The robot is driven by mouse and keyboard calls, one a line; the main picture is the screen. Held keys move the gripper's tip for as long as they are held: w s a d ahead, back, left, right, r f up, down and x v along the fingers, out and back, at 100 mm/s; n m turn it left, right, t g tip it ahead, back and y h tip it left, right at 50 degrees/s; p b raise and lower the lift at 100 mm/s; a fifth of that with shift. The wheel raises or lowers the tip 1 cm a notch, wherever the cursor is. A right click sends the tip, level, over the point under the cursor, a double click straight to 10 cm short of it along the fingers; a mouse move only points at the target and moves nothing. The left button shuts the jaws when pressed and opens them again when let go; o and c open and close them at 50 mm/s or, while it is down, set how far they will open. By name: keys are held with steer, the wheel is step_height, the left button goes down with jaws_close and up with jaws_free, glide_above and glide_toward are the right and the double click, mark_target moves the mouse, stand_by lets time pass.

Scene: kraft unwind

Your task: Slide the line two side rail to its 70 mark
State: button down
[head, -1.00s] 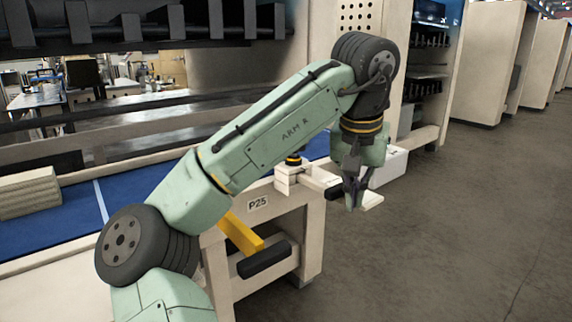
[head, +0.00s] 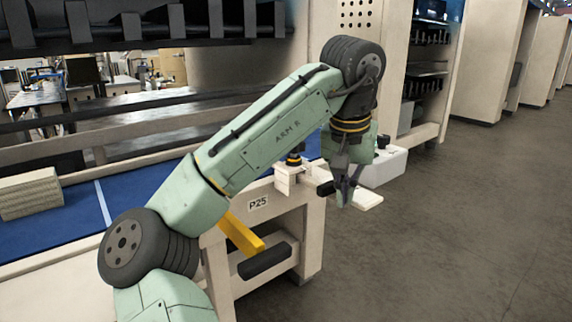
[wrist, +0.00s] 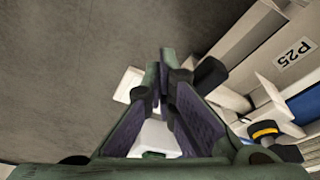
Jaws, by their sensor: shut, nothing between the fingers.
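My gripper (head: 343,204) is shut and empty, pointing down beside the end of the machine frame marked P25 (head: 258,202). A black cylindrical grip (head: 325,188) is right beside the fingers; in the wrist view it (wrist: 210,75) lies just right of the fingertips (wrist: 167,58). I cannot tell whether they touch. A pale flat bar (head: 367,199) shows behind the fingers. A black knob with a yellow ring (head: 293,160) stands on a pale block at the frame's corner; it also shows in the wrist view (wrist: 265,132). No scale or 70 mark is readable, and I cannot tell which part is the line two rail.
A blue bed (head: 130,190) with a white line runs left, with a tan stack (head: 28,193) on it. A white box (head: 385,166) stands behind the gripper. Open floor (head: 470,220) lies right.

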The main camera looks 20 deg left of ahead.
steer(key=shift+w+a+p, duration=0.45)
steer(key=shift+w+a, duration=0.05)
steer(key=shift+a, duration=0.2)
steer(key=shift+w+a+p, duration=0.4)
steer(key=shift+w+a, duration=0.1)
steer(key=shift+a, duration=0.15)
stand_by(0.3)
steer(key=shift+s+d, duration=0.15)
steer(key=shift+s+d, duration=0.5)
steer(key=shift+d, duration=0.2)
steer(key=w+r+p+v, duration=0.1)
steer(key=w+p+v, duration=0.1)
steer(key=p+v, duration=0.5)
glide_above(333, 182)
steer(key=s+d+b, duration=0.1)
steer(key=d+b, duration=0.1)
steer(key=shift+r, duration=0.65)
steer(key=shift+a, duration=0.15)
steer(key=shift+s+f, duration=0.1)
